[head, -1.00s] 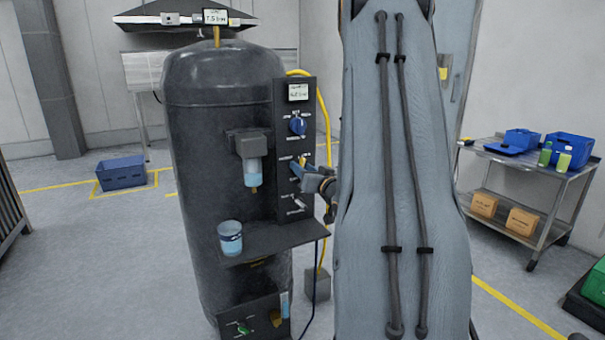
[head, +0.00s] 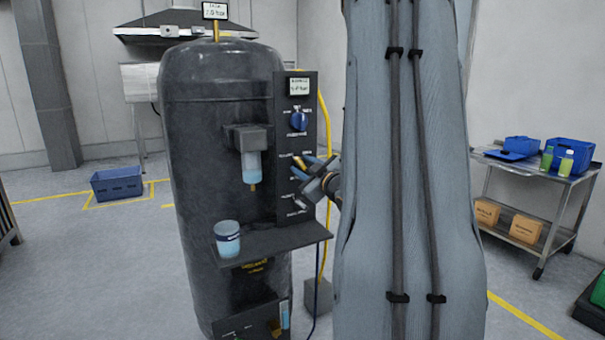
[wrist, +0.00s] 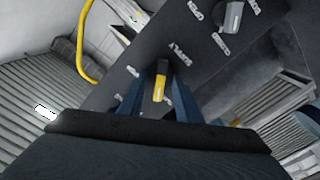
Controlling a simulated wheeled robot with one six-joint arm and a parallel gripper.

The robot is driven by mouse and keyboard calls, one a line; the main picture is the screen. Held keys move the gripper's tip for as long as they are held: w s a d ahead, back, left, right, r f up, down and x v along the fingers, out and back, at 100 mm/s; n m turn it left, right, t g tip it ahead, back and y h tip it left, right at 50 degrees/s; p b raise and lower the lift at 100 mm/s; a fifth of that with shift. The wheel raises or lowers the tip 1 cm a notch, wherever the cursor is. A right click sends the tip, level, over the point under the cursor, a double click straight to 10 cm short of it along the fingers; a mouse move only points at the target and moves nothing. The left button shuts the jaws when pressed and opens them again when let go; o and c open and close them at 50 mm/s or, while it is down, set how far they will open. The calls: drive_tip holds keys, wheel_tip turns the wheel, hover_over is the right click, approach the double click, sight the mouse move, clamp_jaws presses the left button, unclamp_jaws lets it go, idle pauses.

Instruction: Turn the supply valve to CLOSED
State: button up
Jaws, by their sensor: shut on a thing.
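The supply valve has a yellow lever handle (head: 298,163) on the dark upright panel (head: 284,205) beside the tank. In the wrist view the yellow handle (wrist: 160,83) lies between the two blue fingers, below the lettering SUPPLY. My gripper (head: 312,172) is shut on this handle, and it shows in the wrist view (wrist: 155,100) from behind. In the head view the fingers come from the right and look tilted across the panel. The fingers partly cover the valve's base and the labels around it, so I cannot read which position the handle points to.
A blue knob (head: 299,121) and a small display (head: 299,86) sit above the valve. A grey knob (wrist: 230,16) shows in the wrist view. A shelf (head: 285,240) with a cup (head: 227,239) juts out below. A yellow hose (head: 325,130) runs behind the panel.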

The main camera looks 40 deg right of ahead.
drive_tip(key=shift+n+b, duration=0.6)
drive_tip(key=shift+n, duration=0.3)
drive_tip(key=o, duration=1)
drive_tip(key=v, duration=0.7)
drive_tip(key=shift+s+a+b, duration=0.1)
drive_tip(key=shift+s+b, duration=0.2)
drive_tip(key=shift+s, duration=0.1)
drive_tip(key=shift+w, duration=0.1)
